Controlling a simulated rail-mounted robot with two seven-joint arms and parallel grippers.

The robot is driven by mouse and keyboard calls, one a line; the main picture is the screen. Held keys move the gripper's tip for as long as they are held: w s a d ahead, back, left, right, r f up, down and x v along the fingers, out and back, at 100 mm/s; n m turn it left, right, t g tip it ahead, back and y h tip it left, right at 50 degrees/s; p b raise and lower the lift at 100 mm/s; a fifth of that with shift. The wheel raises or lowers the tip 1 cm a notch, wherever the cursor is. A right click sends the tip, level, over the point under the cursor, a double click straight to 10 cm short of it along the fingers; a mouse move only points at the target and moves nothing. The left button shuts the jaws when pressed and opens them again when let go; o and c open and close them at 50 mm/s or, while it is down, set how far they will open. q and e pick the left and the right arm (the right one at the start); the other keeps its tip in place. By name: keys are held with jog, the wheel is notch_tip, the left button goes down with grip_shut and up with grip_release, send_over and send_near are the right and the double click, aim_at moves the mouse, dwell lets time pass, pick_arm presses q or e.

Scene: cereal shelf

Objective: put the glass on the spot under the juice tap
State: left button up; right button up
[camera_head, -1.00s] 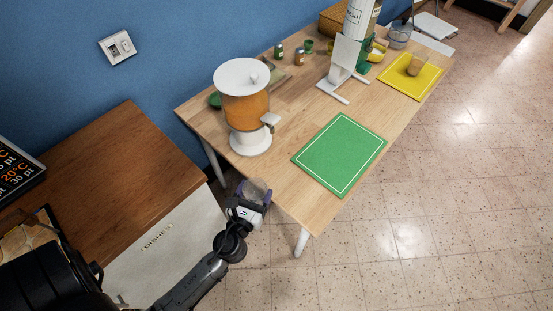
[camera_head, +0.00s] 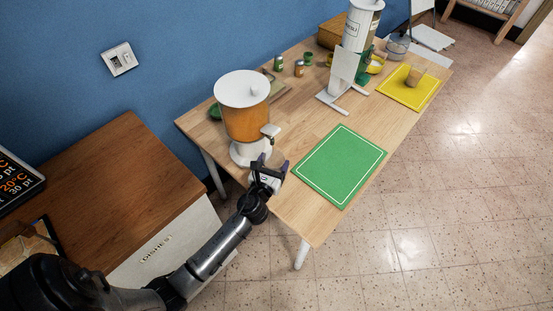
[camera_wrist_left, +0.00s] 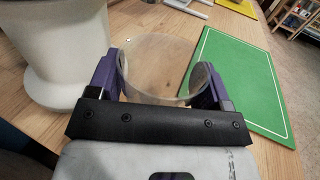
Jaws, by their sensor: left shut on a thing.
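The juice dispenser (camera_head: 246,112) has a clear tank of orange juice, a white lid and a white base, and stands at the table's near left corner. Its tap (camera_head: 271,131) sticks out to the right. My left gripper (camera_head: 270,168) is just in front of the dispenser, below the tap. In the left wrist view it is shut on a clear, empty-looking glass (camera_wrist_left: 158,68), whose round rim shows between the purple fingers. The dispenser's white base (camera_wrist_left: 62,50) is just left of the glass there. The spot under the tap is hidden by the gripper. My right gripper is not in view.
A green mat (camera_head: 341,165) lies right of the gripper. A cereal dispenser (camera_head: 352,55) stands farther back, and a yellow mat (camera_head: 402,92) holds a cup (camera_head: 415,75). A wooden-topped cabinet (camera_head: 110,200) is at the left. Bare table (camera_head: 302,125) lies between.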

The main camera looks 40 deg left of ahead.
aim_at(277, 159)
pick_arm(q)
jog(key=x, duration=0.2)
jog(key=shift+w+a, duration=0.1)
jog(key=shift+w, duration=0.15)
jog(key=shift+w+f+b, duration=0.2)
jog(key=shift+f+b, duration=0.4)
jog(key=shift+b, duration=0.2)
jog(key=shift+w+a+f, duration=0.1)
jog(key=shift+s, duration=0.25)
jog(key=shift+w+f, duration=0.1)
jog(key=shift+f, duration=0.15)
jog(key=o, duration=1.1)
jog(key=shift+r, duration=0.1)
